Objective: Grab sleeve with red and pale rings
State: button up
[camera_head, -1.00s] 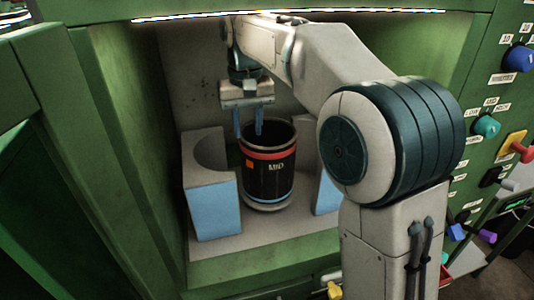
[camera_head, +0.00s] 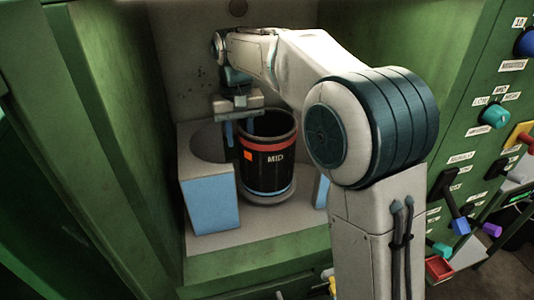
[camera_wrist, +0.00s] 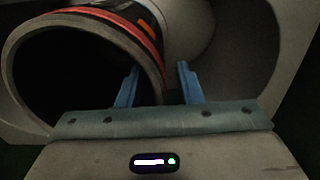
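The sleeve (camera_head: 266,165) is a dark, open-topped cylinder marked "MID", with a red ring near its top, an orange patch and a pale ring low down. It stands upright between two grey and blue curved blocks. My gripper (camera_head: 240,133) is open over its left rim. In the wrist view the sleeve (camera_wrist: 88,22) shows its open mouth at left. There my gripper (camera_wrist: 160,85) has two blue fingers apart, with the sleeve's wall edge between them or just beyond; I cannot tell if they touch it.
The left curved block (camera_head: 208,200) stands close beside the sleeve. The right block (camera_head: 322,190) is partly hidden by my arm. Green cabinet walls enclose the recess. A panel of coloured knobs (camera_head: 495,115) is at right.

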grip_shut()
jog(key=shift+r, duration=0.15)
dwell(1.2)
